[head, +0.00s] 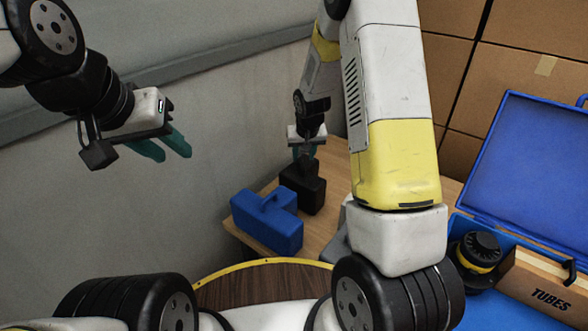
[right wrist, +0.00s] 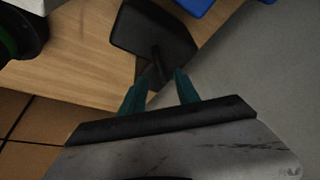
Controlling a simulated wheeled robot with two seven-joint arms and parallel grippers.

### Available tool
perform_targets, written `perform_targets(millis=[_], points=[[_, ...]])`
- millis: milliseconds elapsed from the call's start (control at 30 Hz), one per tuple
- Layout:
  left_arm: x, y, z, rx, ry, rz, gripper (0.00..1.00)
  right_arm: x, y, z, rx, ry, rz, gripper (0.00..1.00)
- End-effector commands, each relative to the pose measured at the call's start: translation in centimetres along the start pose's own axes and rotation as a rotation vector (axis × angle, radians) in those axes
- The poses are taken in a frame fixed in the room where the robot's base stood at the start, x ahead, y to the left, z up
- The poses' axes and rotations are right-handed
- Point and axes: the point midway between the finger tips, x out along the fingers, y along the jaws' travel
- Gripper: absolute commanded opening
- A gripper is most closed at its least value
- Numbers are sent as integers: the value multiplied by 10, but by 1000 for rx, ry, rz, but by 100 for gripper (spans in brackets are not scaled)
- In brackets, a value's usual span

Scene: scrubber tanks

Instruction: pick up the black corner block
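The black corner block (head: 303,192) stands on the wooden table beside the blue block, near the grey wall. It has a handle on top. It also shows in the right wrist view (right wrist: 150,32). My right gripper (head: 303,152) is just above the block, pointing down. In the right wrist view its teal fingers (right wrist: 162,80) are apart, with the block's dark handle in line with the gap between them. Whether they touch the handle cannot be told. My left gripper (head: 168,148) is open and empty in the air at the left, away from the table.
A blue block (head: 267,220) with a handle stands close in front of the black block. An open blue case (head: 520,165) at the right holds a black-and-yellow round item (head: 477,255) and a wooden box marked TUBES (head: 540,285). The grey wall (head: 215,120) is close behind the blocks.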

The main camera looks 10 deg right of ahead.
Motion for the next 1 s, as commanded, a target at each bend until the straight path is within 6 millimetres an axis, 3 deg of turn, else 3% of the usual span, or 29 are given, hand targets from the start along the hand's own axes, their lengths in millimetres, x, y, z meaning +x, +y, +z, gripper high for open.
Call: perform_targets(millis=[233, 567, 767, 1000], points=[[0, 0, 0, 0, 0, 0, 34, 37, 0, 1, 0, -3, 0, 38], [0, 0, 0, 0, 0, 0, 34, 44, -1, 0, 0, 0, 0, 38], [0, 0, 0, 0, 0, 0, 34, 44, -1, 0, 0, -1, 0, 0], [0, 0, 0, 0, 0, 0, 34, 44, -1, 0, 0, -1, 0, 0]])
